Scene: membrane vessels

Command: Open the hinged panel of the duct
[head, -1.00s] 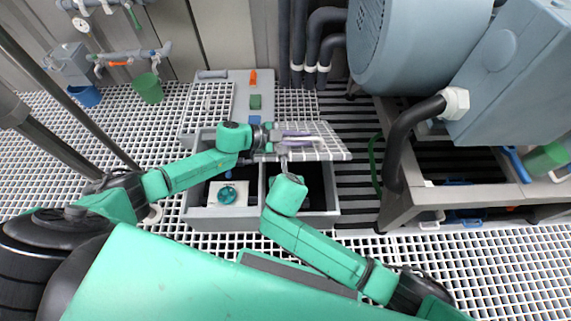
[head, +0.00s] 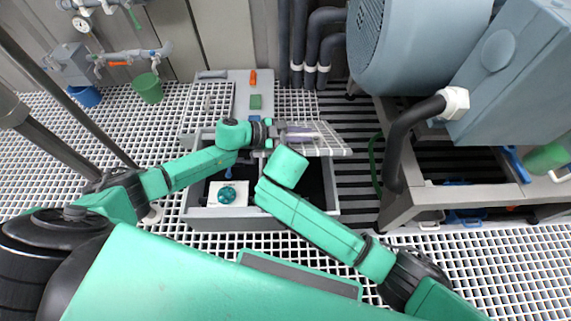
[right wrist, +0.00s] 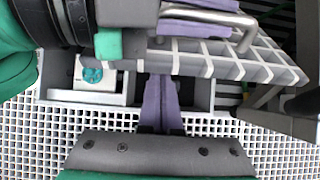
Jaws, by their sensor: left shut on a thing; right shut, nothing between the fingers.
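The duct (head: 235,224) is a grey open-topped box with a divider, standing on the white grating. Its gridded panel (head: 338,147) is tilted up over the right compartment; it also crosses the upper right wrist view (right wrist: 230,69). My left gripper (head: 302,134) is shut on the panel's metal bar handle, which shows in the right wrist view (right wrist: 215,14). My right gripper's purple fingers (right wrist: 162,103) are closed and empty, just below the panel's edge in that view; whether they touch it I cannot tell. In the head view my right arm hides them.
A white block with a teal round part (head: 227,195) lies in the duct's left compartment. A large blue-grey machine (head: 415,45) on a frame stands at the right. A blue bucket (head: 86,96) and a green bucket (head: 148,88) stand at the back left.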

